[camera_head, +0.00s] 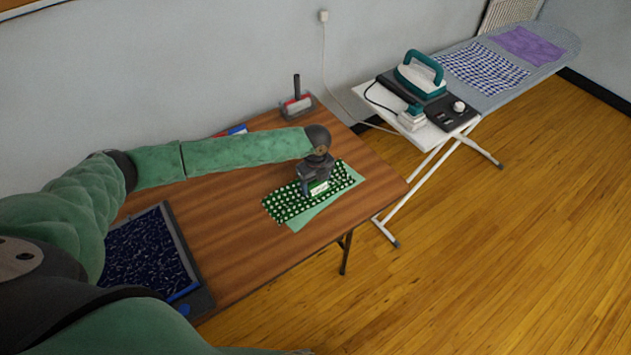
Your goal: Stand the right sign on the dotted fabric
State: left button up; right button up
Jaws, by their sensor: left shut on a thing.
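The dotted fabric (281,206) is dark green with white dots and lies on the wooden table, partly over a plain light green cloth (306,216). My left gripper (313,187) points down over the middle of the dotted fabric. It is shut on a small sign (319,188) with a white and green face, which looks upright. The fingers hide part of the sign, and I cannot tell whether its bottom edge touches the fabric. My right gripper is out of view.
A dark blue speckled panel in a grey frame (205,299) lies at the table's near left. A holder with a black handle (298,105) stands at the back edge. A red and blue item (236,130) is partly behind my arm. An ironing board (497,94) with an iron (420,76) stands right.

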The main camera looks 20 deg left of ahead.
pick_arm(q)
jog(key=shift+f, duration=0.1)
jog(key=o, duration=1)
jog(key=shift+r, duration=0.85)
notch_tip(320, 180, up, 12)
jog(key=b, duration=0.4)
jog(key=shift+f, duration=0.25)
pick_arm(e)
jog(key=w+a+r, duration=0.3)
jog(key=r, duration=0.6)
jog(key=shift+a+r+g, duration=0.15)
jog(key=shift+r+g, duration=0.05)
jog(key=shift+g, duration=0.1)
